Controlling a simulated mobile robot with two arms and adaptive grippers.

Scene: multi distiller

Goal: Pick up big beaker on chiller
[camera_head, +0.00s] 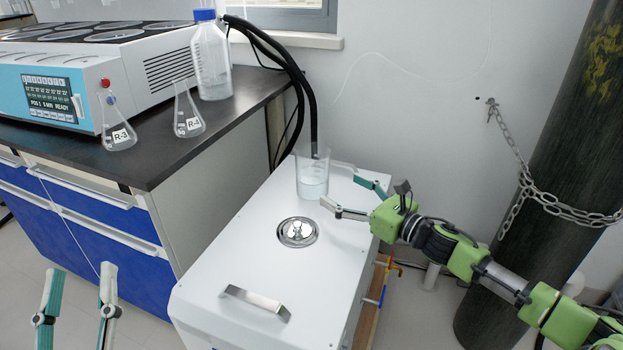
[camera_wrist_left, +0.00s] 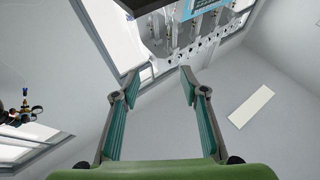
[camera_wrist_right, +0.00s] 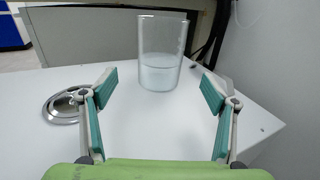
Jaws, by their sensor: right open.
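The big beaker (camera_head: 312,178) is clear glass with some clear liquid in it. It stands upright on the white top of the chiller (camera_head: 240,270), behind the round metal lid (camera_head: 297,232). My right gripper (camera_head: 345,188) is open, with its fingers pointing at the beaker from the right. In the right wrist view the beaker (camera_wrist_right: 160,60) is ahead, between the lines of the open fingers (camera_wrist_right: 160,85) and beyond their tips. My left gripper (camera_head: 78,275) is open and empty at the lower left, away from the chiller; its open fingers show in the left wrist view (camera_wrist_left: 160,85).
A dark bench (camera_head: 150,155) at left holds flasks R-3 (camera_head: 118,132) and R-4 (camera_head: 187,120), a blue-capped bottle (camera_head: 211,62) and the distiller (camera_head: 60,85). Black hoses (camera_head: 300,85) run down behind the beaker. A chained dark cylinder (camera_head: 545,170) stands at right. A metal handle (camera_head: 254,301) is at the chiller's front.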

